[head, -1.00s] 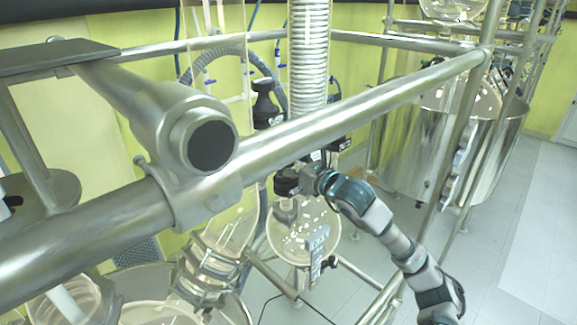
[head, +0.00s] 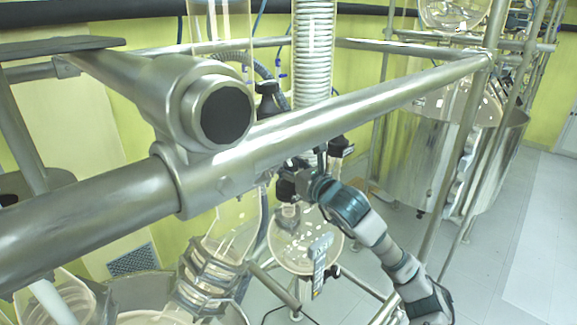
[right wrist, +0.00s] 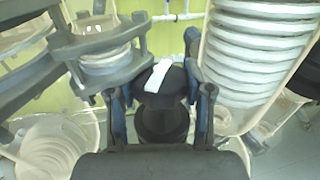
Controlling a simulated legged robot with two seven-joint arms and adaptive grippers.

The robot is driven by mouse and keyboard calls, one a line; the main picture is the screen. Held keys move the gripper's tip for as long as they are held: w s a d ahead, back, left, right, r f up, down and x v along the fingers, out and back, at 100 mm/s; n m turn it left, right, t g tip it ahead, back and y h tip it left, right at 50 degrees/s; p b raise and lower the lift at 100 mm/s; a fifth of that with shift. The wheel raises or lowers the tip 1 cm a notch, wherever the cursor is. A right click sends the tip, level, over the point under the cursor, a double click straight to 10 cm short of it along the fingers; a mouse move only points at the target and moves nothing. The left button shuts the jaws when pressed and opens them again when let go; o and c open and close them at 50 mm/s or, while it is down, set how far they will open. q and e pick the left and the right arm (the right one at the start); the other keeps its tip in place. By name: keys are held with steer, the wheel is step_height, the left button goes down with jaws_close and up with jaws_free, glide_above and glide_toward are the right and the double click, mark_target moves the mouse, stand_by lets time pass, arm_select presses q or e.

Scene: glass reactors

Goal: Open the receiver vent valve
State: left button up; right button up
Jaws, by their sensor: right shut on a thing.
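A black valve knob (right wrist: 165,90) with a white label is in the middle of the right wrist view. My right gripper (right wrist: 162,106) is shut on it, with one dark finger on each side. In the head view my right gripper (head: 296,180) is just below the metal rail, at the top of the clear glass receiver (head: 303,247). The knob and fingertips are too small and dark there to tell apart. I cannot tell how far the valve is turned. My left gripper is not in view.
A thick metal rail (head: 350,112) crosses in front of the receiver, above my right arm. A ribbed condenser column (head: 313,55) rises behind it and also shows in the right wrist view (right wrist: 250,60). A large steel vessel (head: 425,155) stands right. Open floor lies at far right.

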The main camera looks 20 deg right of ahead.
steer(key=n+y, duration=0.2)
steer(key=y, duration=0.1)
steer(key=shift+r+g+p, duration=0.1)
steer(key=shift+g+p, duration=0.3)
steer(key=n+g+y+p, duration=0.1)
steer(key=y, duration=0.1)
steer(key=n+g+y+p, duration=0.1)
steer(key=n+y, duration=0.1)
steer(key=y, duration=0.1)
steer(key=shift+r+g, duration=0.1)
steer(key=shift+g, duration=0.2)
steer(key=shift+n+g+y+p, duration=0.35)
steer(key=shift+n+g+y, duration=0.45)
steer(key=shift+n+y, duration=0.2)
steer(key=shift+n+g+y, duration=0.3)
steer(key=shift+n+g, duration=0.1)
steer(key=o, duration=0.9)
steer(key=shift+a, duration=0.1)
steer(key=shift+o, duration=0.2)
steer(key=shift+t, duration=0.3)
